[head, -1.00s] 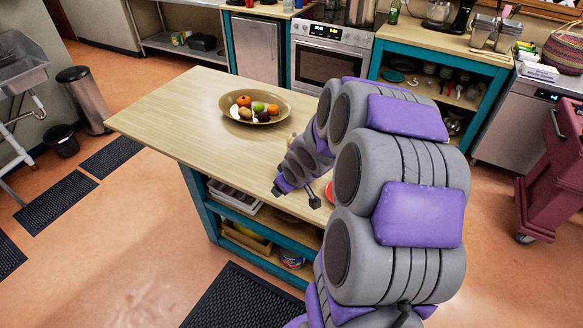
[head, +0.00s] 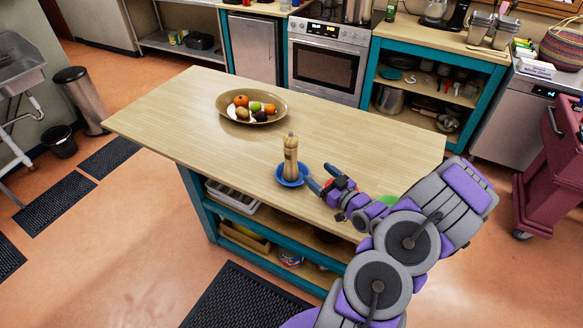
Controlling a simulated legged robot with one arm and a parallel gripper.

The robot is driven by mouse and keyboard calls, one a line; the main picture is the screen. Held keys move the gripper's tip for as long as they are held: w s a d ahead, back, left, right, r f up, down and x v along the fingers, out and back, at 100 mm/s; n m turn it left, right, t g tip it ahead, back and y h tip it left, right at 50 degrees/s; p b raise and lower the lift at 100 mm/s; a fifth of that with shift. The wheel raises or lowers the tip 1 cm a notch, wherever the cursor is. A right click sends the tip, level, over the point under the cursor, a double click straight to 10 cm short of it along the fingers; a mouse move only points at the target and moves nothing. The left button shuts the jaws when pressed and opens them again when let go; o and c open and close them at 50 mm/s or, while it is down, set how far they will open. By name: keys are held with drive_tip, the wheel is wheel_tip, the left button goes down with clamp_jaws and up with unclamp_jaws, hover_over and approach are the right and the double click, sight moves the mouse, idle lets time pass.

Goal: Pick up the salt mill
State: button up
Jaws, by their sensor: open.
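The salt mill (head: 291,157) is a tall, light wooden mill with a darker knob on top. It stands upright on a small blue saucer (head: 284,178) near the front edge of the island counter. My gripper (head: 321,178) is just right of the mill, at about the height of its lower part. Its fingers are spread and point left toward the mill, with nothing between them. I see a gap between the fingers and the mill.
The island's wooden top (head: 190,120) is mostly clear. An oval bowl of fruit (head: 226,110) stands behind and left of the mill. Something green (head: 388,200) and something red lie partly hidden by my arm. A stove (head: 325,65) and shelves stand behind the island.

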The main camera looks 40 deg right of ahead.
sight(295, 155)
drive_tip(key=w+b, duration=0.1)
drive_tip(key=w, duration=1)
drive_tip(key=shift+w+f, duration=0.1)
drive_tip(key=shift+w, duration=0.3)
drive_tip(key=shift+w+d+f+b, duration=0.15)
drive_tip(key=shift+w+b, duration=0.25)
drive_tip(key=shift+w, duration=0.65)
drive_tip(key=shift+w+a+f+b, duration=0.1)
drive_tip(key=shift+w+b, duration=0.3)
drive_tip(key=shift+w, duration=0.65)
drive_tip(key=shift+w+d+r, duration=0.1)
drive_tip(key=shift+w, duration=0.5)
clamp_jaws()
